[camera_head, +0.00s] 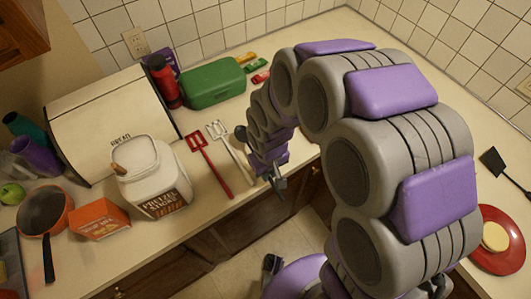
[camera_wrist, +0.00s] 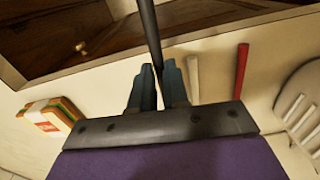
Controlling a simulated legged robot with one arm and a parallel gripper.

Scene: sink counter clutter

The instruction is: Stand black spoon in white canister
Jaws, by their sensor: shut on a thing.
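The white canister (camera_head: 160,190), labelled pretzel sticks, stands upright on the counter, with a brown piece at its rim. My gripper (camera_head: 277,182) is to the right of it, near the counter's front edge. In the wrist view my gripper (camera_wrist: 160,88) is shut on the black spoon (camera_wrist: 150,30), whose dark handle runs from between the fingers to the top edge. In the head view a dark rounded shape beside my arm looks like the spoon's bowl (camera_head: 241,133). The rest of the spoon is hard to make out there.
A red slotted turner (camera_head: 209,164) and a white one (camera_head: 229,150) lie between canister and gripper. An orange box (camera_head: 100,221) and a pan (camera_head: 46,212) stand left of the canister. A bread box (camera_head: 110,125) and a green box (camera_head: 212,85) stand behind.

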